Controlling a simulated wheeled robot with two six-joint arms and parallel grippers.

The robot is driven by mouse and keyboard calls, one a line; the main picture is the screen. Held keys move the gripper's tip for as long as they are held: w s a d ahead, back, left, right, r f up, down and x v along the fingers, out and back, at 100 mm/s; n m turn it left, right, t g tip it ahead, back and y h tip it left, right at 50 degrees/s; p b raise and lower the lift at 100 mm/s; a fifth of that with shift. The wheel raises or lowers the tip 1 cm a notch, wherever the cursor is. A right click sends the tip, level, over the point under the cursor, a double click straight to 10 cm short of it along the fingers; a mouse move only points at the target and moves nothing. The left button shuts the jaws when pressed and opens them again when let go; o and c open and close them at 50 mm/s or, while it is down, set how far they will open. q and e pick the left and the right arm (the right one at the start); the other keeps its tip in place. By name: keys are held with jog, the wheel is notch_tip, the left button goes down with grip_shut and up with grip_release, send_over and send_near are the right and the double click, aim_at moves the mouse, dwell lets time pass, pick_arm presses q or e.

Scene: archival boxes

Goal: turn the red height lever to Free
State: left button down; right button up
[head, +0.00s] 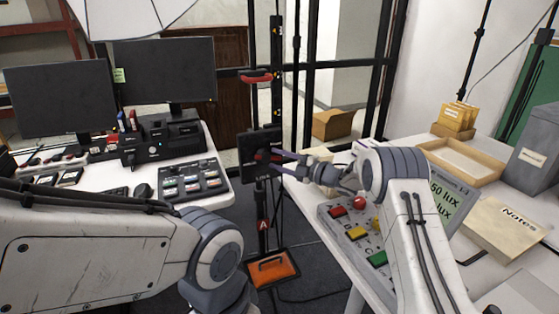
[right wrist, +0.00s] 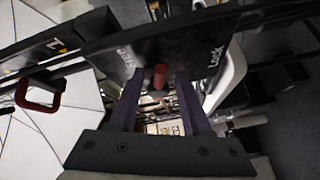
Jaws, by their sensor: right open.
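The red height lever (right wrist: 160,77) shows as a short red end at the black head of the stand (right wrist: 115,45) in the right wrist view. The label "Free" is left of it and "Lock" is right of it. My right gripper (right wrist: 158,88) is open, with one finger on each side of the lever; I cannot tell if either touches it. In the head view my right gripper (head: 284,156) reaches from the right to the black head (head: 259,143) on the upright column. The lever is hard to make out there. My left gripper is out of view.
A red handle (head: 256,76) sits higher on the column. The left desk (head: 213,153) holds monitors and a button panel (head: 188,183). The right table (head: 337,240) holds a control panel (head: 347,232) close under my right arm. An orange plate (head: 272,268) lies at the column's foot.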

grip_shut()
jog(key=r+n+h, duration=0.1)
jog(key=n, duration=0.1)
jog(key=shift+d+r+n+g+h, duration=0.1)
jog(key=shift+r+n+g+h, duration=0.05)
jog(key=shift+n+g+h, duration=0.2)
grip_release()
